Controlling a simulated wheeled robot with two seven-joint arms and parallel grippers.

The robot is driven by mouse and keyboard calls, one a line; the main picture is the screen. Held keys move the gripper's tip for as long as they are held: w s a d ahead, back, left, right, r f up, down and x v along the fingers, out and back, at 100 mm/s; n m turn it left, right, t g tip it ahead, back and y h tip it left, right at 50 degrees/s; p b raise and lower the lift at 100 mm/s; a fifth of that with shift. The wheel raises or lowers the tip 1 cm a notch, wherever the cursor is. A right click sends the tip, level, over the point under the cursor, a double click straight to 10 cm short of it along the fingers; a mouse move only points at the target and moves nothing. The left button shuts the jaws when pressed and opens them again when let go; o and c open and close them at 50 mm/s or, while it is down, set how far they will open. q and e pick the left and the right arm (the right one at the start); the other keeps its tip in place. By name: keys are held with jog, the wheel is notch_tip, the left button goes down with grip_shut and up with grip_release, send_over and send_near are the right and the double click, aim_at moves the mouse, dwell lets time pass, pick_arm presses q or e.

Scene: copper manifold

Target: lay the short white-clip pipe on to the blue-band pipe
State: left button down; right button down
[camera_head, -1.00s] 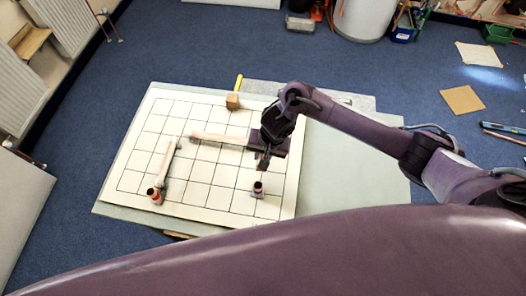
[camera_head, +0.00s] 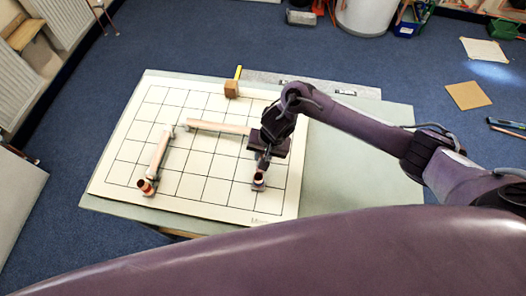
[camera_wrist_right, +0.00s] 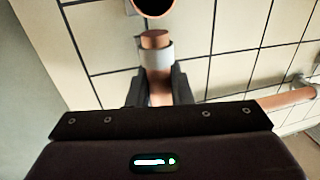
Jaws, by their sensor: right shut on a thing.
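My right gripper (camera_head: 263,160) is shut on a short copper pipe with a whitish collar (camera_wrist_right: 157,54); its fingers (camera_wrist_right: 160,82) flank the pipe just below the collar. Beyond the pipe's copper tip, the wrist view shows an open round copper fitting (camera_wrist_right: 153,5), cut by the top edge. In the head view an upright fitting (camera_head: 258,179) stands on the gridded board just below the gripper. A long copper pipe (camera_head: 220,127) lies from the gripper's left side, and another (camera_head: 159,152) runs down to a reddish fitting (camera_head: 146,186). No blue band can be made out. My left gripper is not in view.
The white gridded board (camera_head: 205,190) lies on a pale green table (camera_head: 345,180). A small wooden block (camera_head: 231,89) stands at the board's back edge, beside a yellow strip (camera_head: 238,73). A copper pipe (camera_wrist_right: 290,97) lies at the right of the wrist view. The table's right part is clear.

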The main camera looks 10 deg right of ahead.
jog(key=shift+f, duration=0.4)
jog(key=shift+f, duration=0.4)
jog(key=c, duration=1.2)
grip_release()
jog(key=shift+c, duration=0.2)
notch_tip(320, 180, up, 6)
jog(key=p, duration=0.7)
jog(key=shift+r+p, duration=0.2)
jog(key=shift+p, duration=0.2)
jog(key=shift+r+p, duration=0.5)
jog(key=shift+r, duration=0.85)
